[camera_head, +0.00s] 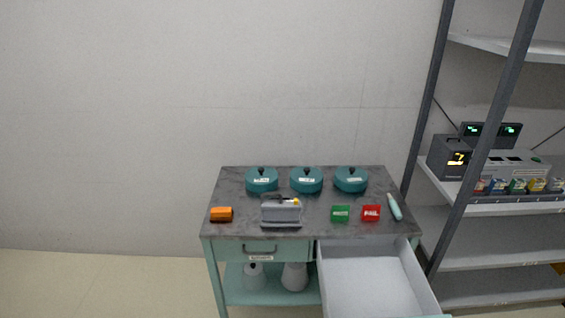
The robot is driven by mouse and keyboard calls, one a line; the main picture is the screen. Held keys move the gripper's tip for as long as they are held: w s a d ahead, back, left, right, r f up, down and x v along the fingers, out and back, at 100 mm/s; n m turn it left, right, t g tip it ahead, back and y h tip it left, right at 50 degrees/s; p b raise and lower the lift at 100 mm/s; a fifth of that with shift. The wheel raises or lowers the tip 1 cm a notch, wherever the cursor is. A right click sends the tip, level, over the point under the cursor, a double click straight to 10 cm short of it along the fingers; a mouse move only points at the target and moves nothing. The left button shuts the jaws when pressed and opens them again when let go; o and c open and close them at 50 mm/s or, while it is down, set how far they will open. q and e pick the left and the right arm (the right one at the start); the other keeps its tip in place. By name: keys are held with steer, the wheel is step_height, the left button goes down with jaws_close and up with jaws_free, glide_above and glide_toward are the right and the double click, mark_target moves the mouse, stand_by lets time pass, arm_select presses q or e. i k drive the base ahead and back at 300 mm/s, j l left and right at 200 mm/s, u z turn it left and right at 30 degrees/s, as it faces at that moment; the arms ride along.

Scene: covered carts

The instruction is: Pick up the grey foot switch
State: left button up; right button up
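A grey device (281,212) stands near the front edge of the cart top, left of its middle. It has a dark part on top, a small yellow spot at its upper right and a darker base. I cannot tell for sure whether it is the grey foot switch. The cart (230,190) has a dark grey mottled top and a pale green frame. Neither of my grippers is in view.
Three teal lidded pots (307,181) stand along the back. An orange block (221,214), green (340,214) and red (371,213) labelled blocks and a teal handheld tool (394,207) lie in front. An open, empty-looking drawer (372,280) juts out. A shelving rack (500,208) stands right.

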mark_target(280, 203)
steer(key=i+j+z, duration=0.35)
steer(key=i+j, duration=0.15)
steer(key=j, duration=0.2)
steer(key=i+j+z, duration=0.2)
steer(key=j, duration=0.15)
steer(key=i+j+z, duration=0.15)
steer(key=j, duration=0.3)
steer(key=i+j+z, duration=0.1)
steer(key=j, duration=0.3)
steer(key=i+j+z, duration=0.1)
steer(key=j, duration=0.3)
steer(key=i+j+z, duration=0.1)
steer(key=j, duration=0.35)
steer(key=i+j, duration=0.15)
steer(key=j, duration=0.3)
steer(key=i+l+z, duration=0.05)
